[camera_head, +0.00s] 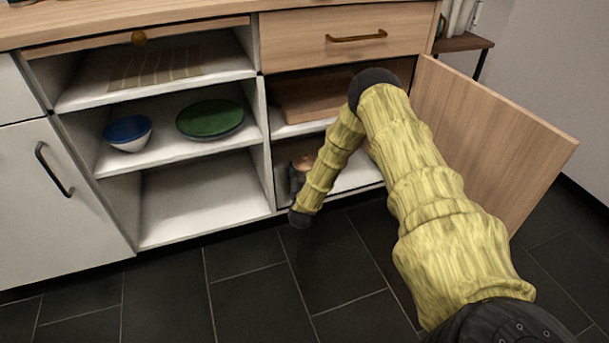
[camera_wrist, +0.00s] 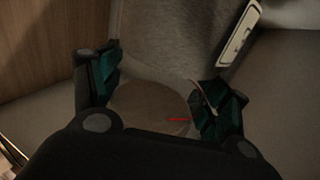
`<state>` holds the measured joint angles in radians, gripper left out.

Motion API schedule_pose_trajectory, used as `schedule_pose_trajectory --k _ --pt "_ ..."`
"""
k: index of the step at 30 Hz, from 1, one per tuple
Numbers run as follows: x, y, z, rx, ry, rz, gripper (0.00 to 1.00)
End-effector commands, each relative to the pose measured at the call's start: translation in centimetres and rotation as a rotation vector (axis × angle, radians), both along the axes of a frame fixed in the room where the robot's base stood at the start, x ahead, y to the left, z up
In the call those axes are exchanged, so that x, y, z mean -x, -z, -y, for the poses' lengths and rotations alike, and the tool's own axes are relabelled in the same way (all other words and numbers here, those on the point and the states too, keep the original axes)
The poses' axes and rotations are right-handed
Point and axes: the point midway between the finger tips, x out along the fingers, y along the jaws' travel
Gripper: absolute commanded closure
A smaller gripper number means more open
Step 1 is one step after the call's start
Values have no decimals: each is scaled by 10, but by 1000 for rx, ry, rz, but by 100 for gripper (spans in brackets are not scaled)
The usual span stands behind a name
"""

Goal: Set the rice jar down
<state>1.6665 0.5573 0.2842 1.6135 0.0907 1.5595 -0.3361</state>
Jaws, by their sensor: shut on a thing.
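My gripper (camera_wrist: 160,92) is shut on the rice jar (camera_wrist: 150,108), with one teal-padded finger on each side of it. The jar shows as a round, brownish top with a small red mark beside it; its lower part is hidden by my gripper. In the head view, my gripper (camera_head: 296,178) reaches into the lower right compartment of the cabinet (camera_head: 262,150), mostly hidden by my arm. A small tan patch of the jar (camera_head: 303,162) shows there. I cannot tell whether its base touches the compartment floor (camera_head: 350,178).
The hinged wooden door (camera_head: 490,140) stands open at the right, close to my arm. A shelf above holds a wooden board (camera_head: 310,98). The left shelf holds a blue-and-white bowl (camera_head: 127,142) and a green plate (camera_head: 210,118). The lower left compartment (camera_head: 200,200) is empty.

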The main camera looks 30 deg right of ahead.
Motion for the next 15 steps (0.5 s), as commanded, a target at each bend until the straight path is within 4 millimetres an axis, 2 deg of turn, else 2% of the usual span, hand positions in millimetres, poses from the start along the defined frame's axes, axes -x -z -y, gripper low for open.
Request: schedule_pose_trajectory --k 13,14,15 --pt "-1 5 0 1 0 2 70" --pt "0 6 0 1 0 -1 23" --pt "0 6 0 0 0 0 15"
